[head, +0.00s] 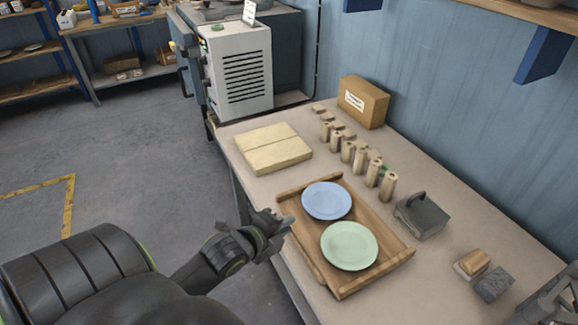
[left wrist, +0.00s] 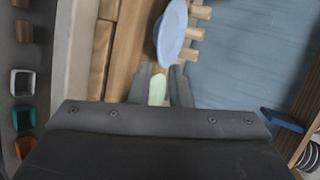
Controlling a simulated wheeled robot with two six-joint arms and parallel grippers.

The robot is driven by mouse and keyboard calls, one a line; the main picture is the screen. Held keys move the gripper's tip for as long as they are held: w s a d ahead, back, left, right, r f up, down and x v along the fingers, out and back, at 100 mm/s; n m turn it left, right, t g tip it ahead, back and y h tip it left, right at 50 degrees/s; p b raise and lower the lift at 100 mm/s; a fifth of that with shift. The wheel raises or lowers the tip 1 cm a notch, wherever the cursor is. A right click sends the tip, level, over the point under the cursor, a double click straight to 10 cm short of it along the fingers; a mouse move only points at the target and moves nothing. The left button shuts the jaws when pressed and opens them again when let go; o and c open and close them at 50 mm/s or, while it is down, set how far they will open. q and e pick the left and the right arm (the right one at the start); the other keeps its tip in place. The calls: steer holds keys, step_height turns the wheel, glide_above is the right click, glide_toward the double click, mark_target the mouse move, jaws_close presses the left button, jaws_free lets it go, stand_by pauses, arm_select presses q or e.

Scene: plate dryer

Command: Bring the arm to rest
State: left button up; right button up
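My left gripper (head: 276,222) is beside the left edge of the wooden tray (head: 336,289), near its rim. Its two fingers stand apart with nothing held, and they show in the left wrist view (left wrist: 161,84). A light blue plate (head: 327,200) and a pale green plate (head: 349,246) lie flat in the tray. In the left wrist view the blue plate (left wrist: 171,36) is beyond the fingers, and part of the pale green plate (left wrist: 157,90) shows through the gap between them. A dark part at the head view's lower right edge may be my right gripper; its fingers are not clear.
The tray lies on a long table with wooden cylinders (head: 372,173), a cardboard box (head: 363,102), a pale stack (head: 272,148) and a handled dark block (head: 421,215). A grey machine (head: 240,75) stands at the far end. Floor left of the table is clear.

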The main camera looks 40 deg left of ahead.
arm_select(q)
steer(key=s+d+f+n+g+y, duration=0.1)
steer(key=s+f+n+g, duration=0.25)
steer(key=s+n, duration=0.55)
steer(key=s+d+f+n+g+y, duration=0.1)
steer(key=s+f+n+g, duration=0.3)
steer(key=s+n, duration=0.5)
step_height(320, 180, down, 23)
steer(key=a+g, duration=0.1)
steer(key=g, duration=0.2)
steer(key=s+f+h, duration=0.1)
steer(key=s+f, duration=1.4)
steer(key=f, duration=0.1)
steer(key=shift+s+d+f+n+g, duration=0.25)
steer(key=shift+d+f+n+g, duration=0.05)
steer(key=shift+d+g, duration=0.15)
